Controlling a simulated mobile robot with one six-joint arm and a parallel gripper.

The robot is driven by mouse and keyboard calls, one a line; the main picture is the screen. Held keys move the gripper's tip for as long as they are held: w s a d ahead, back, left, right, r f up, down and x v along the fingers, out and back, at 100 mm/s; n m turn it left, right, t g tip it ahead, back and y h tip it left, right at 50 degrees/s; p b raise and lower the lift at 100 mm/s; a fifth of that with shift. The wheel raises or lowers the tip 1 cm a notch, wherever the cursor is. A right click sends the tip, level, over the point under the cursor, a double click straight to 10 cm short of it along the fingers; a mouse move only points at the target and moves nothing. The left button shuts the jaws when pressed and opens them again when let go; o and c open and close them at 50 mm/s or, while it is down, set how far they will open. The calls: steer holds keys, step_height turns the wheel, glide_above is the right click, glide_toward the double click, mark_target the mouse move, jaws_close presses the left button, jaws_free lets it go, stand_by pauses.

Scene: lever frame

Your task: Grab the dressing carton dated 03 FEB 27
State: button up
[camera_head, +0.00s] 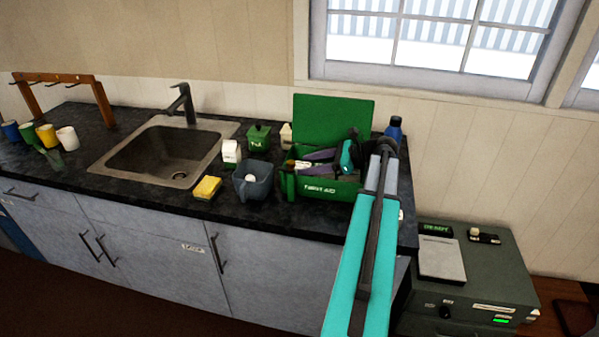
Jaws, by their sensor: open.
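The green first aid box (287,187) stands on the counter with its lid (333,120) raised. Small pale items (299,166) show inside at its left. I cannot tell which, if any, is the dressing carton dated 03 FEB 27, as no date is readable. My gripper (308,162) is over the open box, reaching in from the right with its fingers pointing left. It is open, and I see nothing held. My wrist and arm hide the right part of the box's inside. I cannot tell whether a finger touches the items.
Left of the box are a grey jug (253,184), a yellow sponge (207,188), a white carton (231,151) and a green canister (259,138). A blue bottle (394,128) stands behind my arm. The sink (128,143) is further left. A dark green cabinet (495,268) stands right of the counter.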

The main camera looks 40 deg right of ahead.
steer(key=c, duration=1.1)
steer(key=shift+r, duration=0.1)
steer(key=shift+r+b, duration=0.7)
steer(key=shift+r, duration=4.2)
